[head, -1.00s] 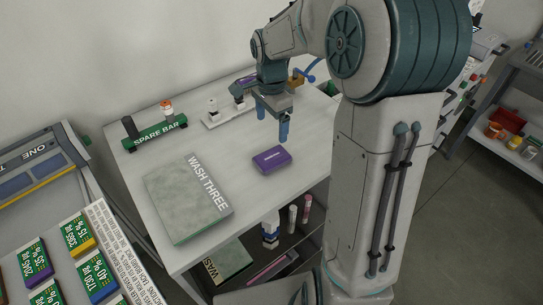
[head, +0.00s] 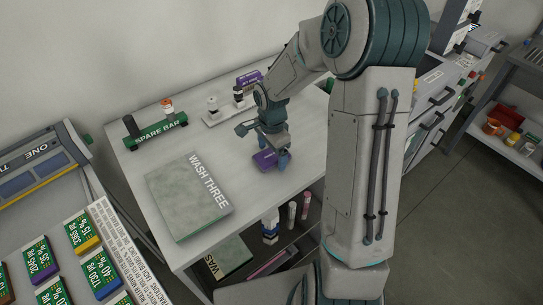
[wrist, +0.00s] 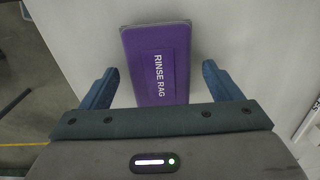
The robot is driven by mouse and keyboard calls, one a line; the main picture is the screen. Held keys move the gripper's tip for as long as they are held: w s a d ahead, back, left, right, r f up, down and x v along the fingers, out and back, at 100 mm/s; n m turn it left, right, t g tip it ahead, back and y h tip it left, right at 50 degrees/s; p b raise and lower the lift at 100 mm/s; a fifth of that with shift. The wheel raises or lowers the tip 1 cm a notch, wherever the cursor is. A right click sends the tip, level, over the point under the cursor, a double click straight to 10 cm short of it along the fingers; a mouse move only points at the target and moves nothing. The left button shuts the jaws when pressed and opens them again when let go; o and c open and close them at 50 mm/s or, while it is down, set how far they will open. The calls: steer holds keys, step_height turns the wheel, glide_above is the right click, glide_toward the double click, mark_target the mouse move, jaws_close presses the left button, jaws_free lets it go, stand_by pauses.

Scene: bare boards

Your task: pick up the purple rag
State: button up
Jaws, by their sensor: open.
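The purple rag (head: 265,159) is a flat folded block lying on the pale tabletop. In the wrist view my gripper (wrist: 160,85) is open, with one blue finger on each side of the rag and a gap on both sides. Nothing is held.
A grey-green "WASH THREE" pad (head: 188,196) lies left of the rag. A green "SPARE BAR" rack (head: 161,133) and a white holder with bottles (head: 222,113) stand toward the back. The tabletop around the rag is bare. A shelf with bottles (head: 271,227) is below.

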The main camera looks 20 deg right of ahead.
mark_target(272, 154)
steer(key=c, duration=1.1)
steer(key=shift+r, duration=0.15)
steer(key=shift+r, duration=0.55)
step_height(272, 154, up, 2)
steer(key=shift+r+b, duration=0.25)
steer(key=shift+b, duration=0.2)
steer(key=s+d+r, duration=0.1)
steer(key=d+r, duration=0.1)
steer(key=d, duration=0.1)
steer(key=s+d+r+b, duration=0.1)
steer(key=d+r, duration=0.1)
steer(key=d, duration=0.2)
steer(key=s+d+r, duration=0.1)
steer(key=d+r, duration=0.2)
steer(key=d, duration=0.1)
steer(key=shift+s+r+b, duration=0.1)
steer(key=shift+s+b, duration=0.2)
steer(key=shift+s, duration=0.1)
